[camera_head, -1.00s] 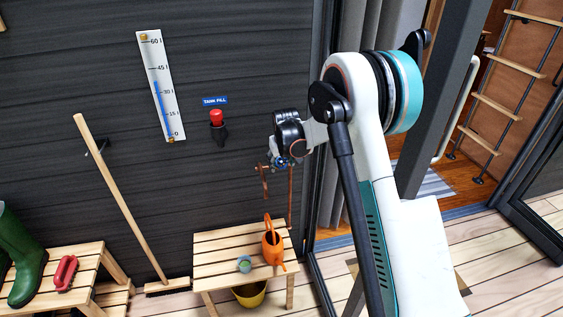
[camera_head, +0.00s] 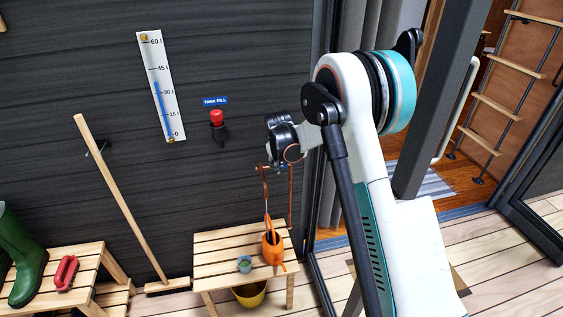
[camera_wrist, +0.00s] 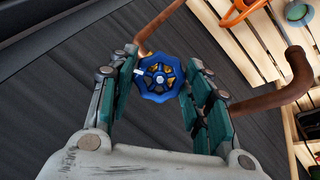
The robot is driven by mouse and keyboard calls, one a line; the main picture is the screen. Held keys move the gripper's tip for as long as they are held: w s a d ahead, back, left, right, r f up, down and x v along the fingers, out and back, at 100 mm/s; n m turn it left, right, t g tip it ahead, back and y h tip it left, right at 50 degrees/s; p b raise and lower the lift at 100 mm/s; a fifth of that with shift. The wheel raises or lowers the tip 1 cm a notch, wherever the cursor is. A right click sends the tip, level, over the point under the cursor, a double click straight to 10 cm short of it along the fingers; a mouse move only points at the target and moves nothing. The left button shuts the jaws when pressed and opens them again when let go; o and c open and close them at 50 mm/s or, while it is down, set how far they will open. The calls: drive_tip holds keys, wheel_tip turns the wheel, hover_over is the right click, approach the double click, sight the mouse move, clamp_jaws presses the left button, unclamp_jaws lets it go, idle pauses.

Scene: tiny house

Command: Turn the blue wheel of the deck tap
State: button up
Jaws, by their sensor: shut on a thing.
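The blue wheel (camera_wrist: 160,79) of the deck tap is a round lobed handle with a white mark on its left side. In the wrist view it sits between the two green-padded fingers of my gripper (camera_wrist: 161,73), which is shut on its rim. The tap's copper-brown pipe (camera_wrist: 292,85) bends down at the right of that view. In the head view the brown pipe (camera_head: 265,182) hangs below my gripper (camera_head: 279,165), in front of the dark wall. There the wheel is mostly hidden behind my wrist.
A slatted wooden bench (camera_head: 215,256) stands below the tap with an orange watering can (camera_head: 273,248) and a small blue-green pot (camera_head: 244,264) on it. A red-knobbed fitting (camera_head: 217,120) and a tank gauge (camera_head: 161,88) are on the wall. A dark door frame (camera_head: 322,100) stands close right.

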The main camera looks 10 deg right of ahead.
drive_tip(key=shift+n, duration=1.1)
drive_tip(key=o, duration=1.1)
drive_tip(key=shift+c, duration=0.2)
drive_tip(key=v, duration=1.2)
drive_tip(key=shift+s+a, duration=0.15)
drive_tip(key=shift+a, duration=0.15)
drive_tip(key=shift+f, duration=0.15)
